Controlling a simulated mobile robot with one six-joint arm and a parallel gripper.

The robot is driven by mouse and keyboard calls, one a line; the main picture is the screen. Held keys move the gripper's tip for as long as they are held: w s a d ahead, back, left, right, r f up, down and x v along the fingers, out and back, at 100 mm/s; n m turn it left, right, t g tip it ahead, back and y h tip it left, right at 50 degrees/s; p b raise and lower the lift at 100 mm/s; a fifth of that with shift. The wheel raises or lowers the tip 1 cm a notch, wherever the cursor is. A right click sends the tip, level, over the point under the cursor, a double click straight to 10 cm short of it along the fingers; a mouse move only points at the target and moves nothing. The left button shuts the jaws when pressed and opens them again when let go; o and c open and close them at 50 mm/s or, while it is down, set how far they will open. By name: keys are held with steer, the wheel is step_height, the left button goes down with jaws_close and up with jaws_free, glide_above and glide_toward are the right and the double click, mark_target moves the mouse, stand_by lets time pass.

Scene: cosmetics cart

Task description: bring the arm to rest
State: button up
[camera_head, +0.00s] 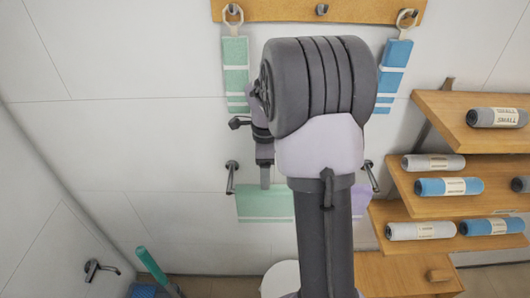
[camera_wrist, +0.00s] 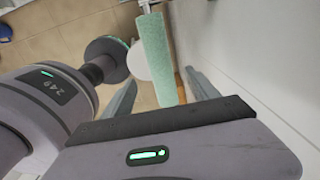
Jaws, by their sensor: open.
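My arm rises through the middle of the head view, and part of my gripper (camera_head: 265,172) shows left of it, in front of the wall. In the wrist view my gripper (camera_wrist: 161,80) has its two fingers spread apart, with nothing held between them. A green towel (camera_head: 262,204) hangs on a low rail just below the gripper in the head view. A green towel (camera_wrist: 155,45) also shows beyond and between the fingers in the wrist view. My arm hides part of the rail and the wall behind it.
A green striped towel (camera_head: 235,75) and a blue striped towel (camera_head: 394,75) hang from a wooden hook board (camera_head: 285,10). Wooden shelves (camera_head: 450,115) with rolled towels stand at the right. A white round object (camera_head: 281,278) is below. The wall at left is mostly clear.

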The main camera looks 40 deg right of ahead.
step_height(320, 180, up, 7)
steer(key=p, duration=0.1)
steer(key=s+a+r+n+t+b, duration=0.1)
steer(key=s+a+n+b, duration=0.2)
steer(key=a+n, duration=0.3)
steer(key=s+a+r+n+t+b, duration=0.2)
steer(key=s+a+n+b, duration=0.1)
steer(key=a, duration=0.5)
steer(key=s+a+f+n+t+y+b, duration=0.2)
steer(key=s+a+f+n+b, duration=0.2)
steer(key=s+a+n, duration=0.7)
steer(key=shift+s+f+n+t+b, duration=0.15)
steer(key=shift+s+n+t+b, duration=0.3)
steer(key=shift+s, duration=0.3)
